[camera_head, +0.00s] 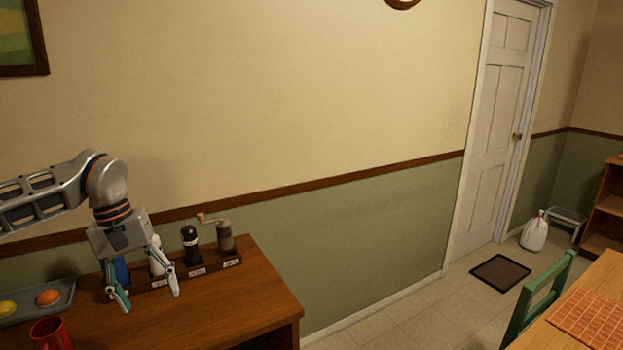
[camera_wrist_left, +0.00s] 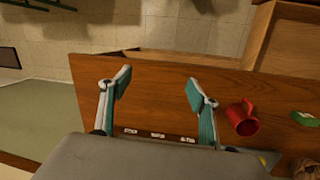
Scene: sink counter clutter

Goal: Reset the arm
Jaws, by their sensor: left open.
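My left arm comes in from the left in the head view and its gripper (camera_head: 150,297) hangs over the wooden counter (camera_head: 250,290), fingers pointing down. The two fingers are spread apart with nothing between them. In the left wrist view the gripper (camera_wrist_left: 155,85) shows both teal-padded fingertips wide apart above bare wood. My right gripper is in neither view.
Behind the left gripper a labelled rack (camera_head: 200,268) holds a dark bottle (camera_head: 191,245), a grinder (camera_head: 225,238) and a white bottle (camera_head: 158,256). A red mug (camera_head: 50,335) and a grey tray (camera_head: 62,301) with fruit stand left. The counter's right part is clear.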

